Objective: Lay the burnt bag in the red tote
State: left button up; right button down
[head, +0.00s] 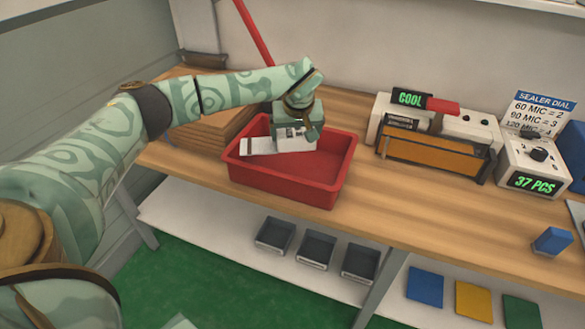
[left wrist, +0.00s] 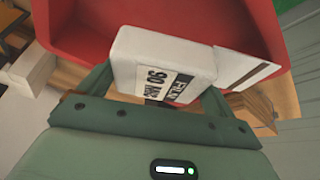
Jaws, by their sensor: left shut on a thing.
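The burnt bag (head: 262,146) is white, with a dark band near its flat left end. In the left wrist view the bag (left wrist: 165,55) shows a thick white body with a "90 MIC FILM" label and a flat end with a brown stripe. My left gripper (head: 297,134) is shut on the bag's thick body; its fingers (left wrist: 155,92) sit on either side of it. The bag is over the back part of the red tote (head: 285,190), within its rim as seen from my head. I cannot tell whether it touches the floor of the tote. My right gripper is out of view.
The tote stands on a wooden bench (head: 420,215), with stacked brown boards (head: 205,135) behind its left side. A sealer (head: 435,150) and a dial box (head: 530,165) stand to the right. A blue block (head: 551,240) lies near the bench's right front. Bench between tote and sealer is clear.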

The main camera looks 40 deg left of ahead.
aim_at(296, 143)
pick_arm(q)
jog(key=shift+f+m, duration=0.3)
jog(key=shift+m, duration=0.1)
notch_tip(296, 143, down, 6)
jog(key=shift+r+b, duration=0.1)
jog(key=shift+b, duration=1.05)
notch_tip(296, 143, down, 3)
jog(key=shift+f+b, duration=0.15)
jog(key=shift+b, duration=0.5)
jog(key=shift+f, duration=0.25)
jog(key=shift+c, duration=0.5)
jog(key=shift+r, duration=0.1)
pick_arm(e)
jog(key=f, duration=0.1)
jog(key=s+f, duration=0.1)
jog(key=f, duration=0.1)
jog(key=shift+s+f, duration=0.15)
